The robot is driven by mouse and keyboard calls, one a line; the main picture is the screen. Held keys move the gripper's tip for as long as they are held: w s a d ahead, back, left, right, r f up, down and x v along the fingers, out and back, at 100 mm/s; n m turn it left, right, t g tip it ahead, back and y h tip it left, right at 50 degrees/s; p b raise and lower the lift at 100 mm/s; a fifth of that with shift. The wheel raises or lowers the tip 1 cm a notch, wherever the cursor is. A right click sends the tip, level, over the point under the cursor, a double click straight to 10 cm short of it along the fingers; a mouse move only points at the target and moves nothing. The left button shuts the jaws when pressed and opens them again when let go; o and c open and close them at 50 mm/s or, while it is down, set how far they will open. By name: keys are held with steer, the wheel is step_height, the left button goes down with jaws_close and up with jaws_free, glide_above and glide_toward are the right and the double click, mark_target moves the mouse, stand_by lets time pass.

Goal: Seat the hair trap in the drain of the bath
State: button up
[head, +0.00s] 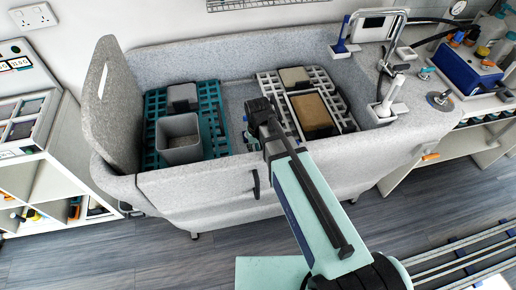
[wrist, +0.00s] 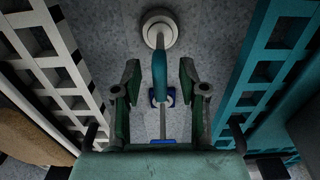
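In the wrist view, a white ring with a grey centre (wrist: 160,29) lies on the speckled bath floor. It may be the drain or the hair trap; I cannot tell which. A teal grip-like piece (wrist: 160,68) runs from near the ring down between my fingers, with a blue part (wrist: 162,98) and a grey stem below it. Whether these parts are joined is unclear. My gripper (wrist: 160,75) is open, with a finger on each side of the teal piece and gaps between. In the head view, my gripper (head: 262,110) hangs over the bath (head: 210,188), its fingertips hard to see.
A teal grid rack (head: 216,122) with grey bins stands left in the bath, and a white grid rack (head: 345,112) with a brown-topped box stands right. A narrow strip of floor lies between them. A tap (head: 400,30) and hose are at the right end.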

steer(key=shift+s+d+f, duration=0.15)
steer(key=shift+s+f, duration=0.2)
steer(key=shift+f, duration=0.25)
steer(key=shift+w+r, duration=0.15)
steer(key=shift+r, duration=2.15)
steer(key=shift+w+r, duration=0.1)
steer(key=shift+r, duration=2.2)
